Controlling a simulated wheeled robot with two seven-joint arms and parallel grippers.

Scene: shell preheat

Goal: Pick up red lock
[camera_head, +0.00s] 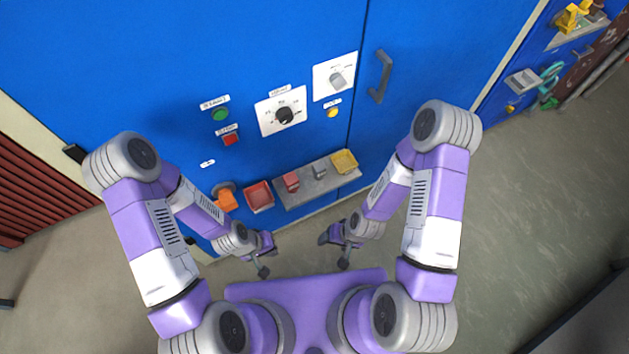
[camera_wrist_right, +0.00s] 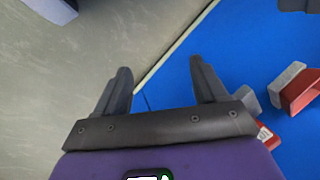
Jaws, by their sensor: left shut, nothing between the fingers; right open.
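The red lock (camera_head: 291,182) sits at the left part of the grey shelf (camera_head: 318,183) on the blue cabinet front. A small grey item (camera_head: 319,171) is to its right. My left gripper (camera_head: 266,256) is shut and empty, below and apart from the shelf in the head view. My right gripper (camera_head: 335,251) is open and empty, also below the shelf and apart from the lock. In the right wrist view its two fingers (camera_wrist_right: 160,88) are spread with nothing between them. Red pieces show at that view's right edge; I cannot tell surely which is the lock.
Above are a black dial (camera_head: 284,115), buttons and a door handle (camera_head: 381,76). The floor at right is clear.

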